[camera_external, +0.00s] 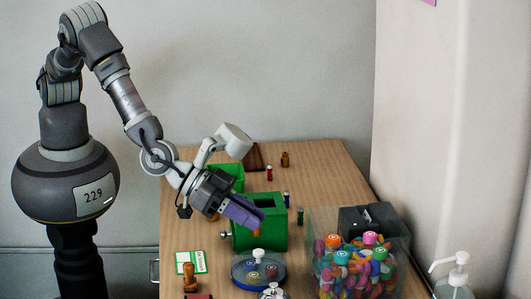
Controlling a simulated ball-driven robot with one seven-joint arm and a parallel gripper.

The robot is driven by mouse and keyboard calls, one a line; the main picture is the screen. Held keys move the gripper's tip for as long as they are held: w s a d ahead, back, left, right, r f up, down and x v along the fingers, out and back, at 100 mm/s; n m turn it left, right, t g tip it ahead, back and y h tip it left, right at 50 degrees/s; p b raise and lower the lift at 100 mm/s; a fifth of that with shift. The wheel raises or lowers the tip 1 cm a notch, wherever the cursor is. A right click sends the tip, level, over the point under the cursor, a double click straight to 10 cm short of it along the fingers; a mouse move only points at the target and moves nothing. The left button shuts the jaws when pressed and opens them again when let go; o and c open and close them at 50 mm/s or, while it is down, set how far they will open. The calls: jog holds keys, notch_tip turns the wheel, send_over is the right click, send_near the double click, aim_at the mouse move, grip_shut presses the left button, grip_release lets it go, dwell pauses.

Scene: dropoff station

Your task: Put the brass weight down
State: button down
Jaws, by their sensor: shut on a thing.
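My gripper (256,222), with purple fingers, reaches down to the right over the green open box (272,236) in the middle of the table. The fingers hide most of the weight. I cannot tell whether the weight touches the box.
A pump bottle (454,278) stands at right. The back right is fairly clear.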

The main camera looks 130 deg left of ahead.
jog(key=w+a+r+n+y, duration=0.15)
jog(key=w+a, duration=0.25)
jog(key=a, duration=0.6)
jog(key=s+a+f+n+g+y, duration=0.1)
jog(key=s+a+f+n+g, duration=0.15)
jog(key=a, duration=0.75)
jog(key=s+a+f+n+g+y, duration=0.1)
jog(key=s+a+y, duration=0.15)
jog(key=a, duration=0.85)
jog(key=s+a+f+n+g+y+b, duration=0.1)
jog(key=s+a+f+n+g, duration=0.2)
jog(key=s+a, duration=0.95)
jog(key=s+a+f+n+g+y, duration=0.1)
jog(key=s+a+f+n+g, duration=0.15)
jog(key=s+a, duration=1.05)
jog(key=shift+n, duration=0.45)
jog(key=w+a+f+b, duration=0.1)
jog(key=f, duration=0.2)
jog(key=a+f+b, duration=0.1)
jog(key=f+b, duration=0.1)
jog(key=f, duration=0.1)
jog(key=w+a+f+b, duration=0.1)
jog(key=f, duration=0.2)
jog(key=shift+w+a+f+b, duration=0.25)
jog(key=shift+w+f+b, duration=0.1)
jog(key=shift+b, duration=0.05)
jog(key=shift+r, duration=0.1)
